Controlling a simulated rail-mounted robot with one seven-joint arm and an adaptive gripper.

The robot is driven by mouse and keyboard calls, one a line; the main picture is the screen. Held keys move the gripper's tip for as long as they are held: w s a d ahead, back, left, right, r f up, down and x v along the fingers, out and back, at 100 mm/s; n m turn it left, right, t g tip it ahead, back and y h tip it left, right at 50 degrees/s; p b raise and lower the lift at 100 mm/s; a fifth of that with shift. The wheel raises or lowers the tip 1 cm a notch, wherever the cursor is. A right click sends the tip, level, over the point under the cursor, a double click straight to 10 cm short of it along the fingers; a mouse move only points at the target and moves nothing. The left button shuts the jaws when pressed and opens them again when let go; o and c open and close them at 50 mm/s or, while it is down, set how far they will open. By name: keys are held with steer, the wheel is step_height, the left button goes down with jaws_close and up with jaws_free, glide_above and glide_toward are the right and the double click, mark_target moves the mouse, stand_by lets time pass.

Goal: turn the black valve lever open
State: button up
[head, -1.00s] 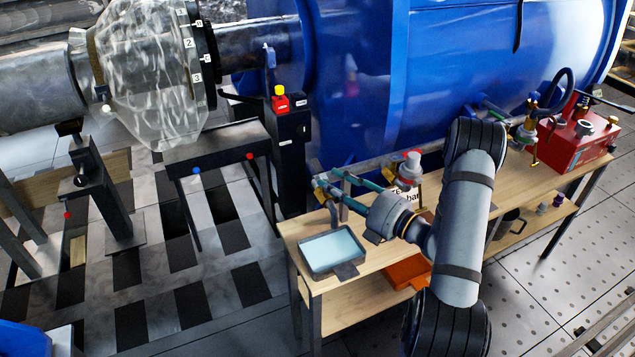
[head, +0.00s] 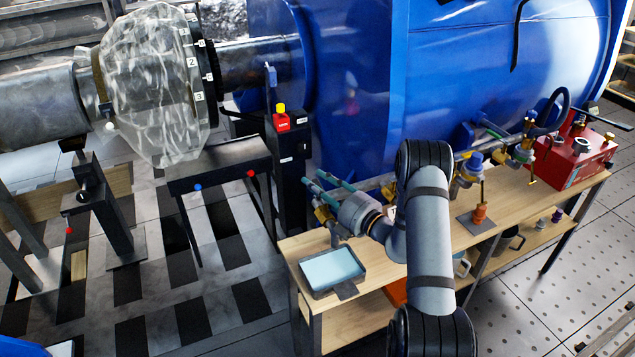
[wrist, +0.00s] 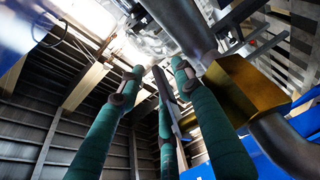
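A brass-coloured valve body (wrist: 245,85) on a grey pipe is just right of the right finger. In the head view a small yellow part (head: 324,213) shows below the fingers; the lever is not clear there.
A tray with a pale blue inside (head: 312,287) lies on the wooden bench (head: 410,275) below my gripper. A black post with a red and yellow button (head: 281,118) stands left. The blue tank (head: 350,80) rises behind. A red box (head: 575,150) is at the bench's right end.

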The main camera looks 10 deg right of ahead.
steer(key=shift+c, duration=1.1)
jaws_close()
steer(key=shift+a, duration=0.1)
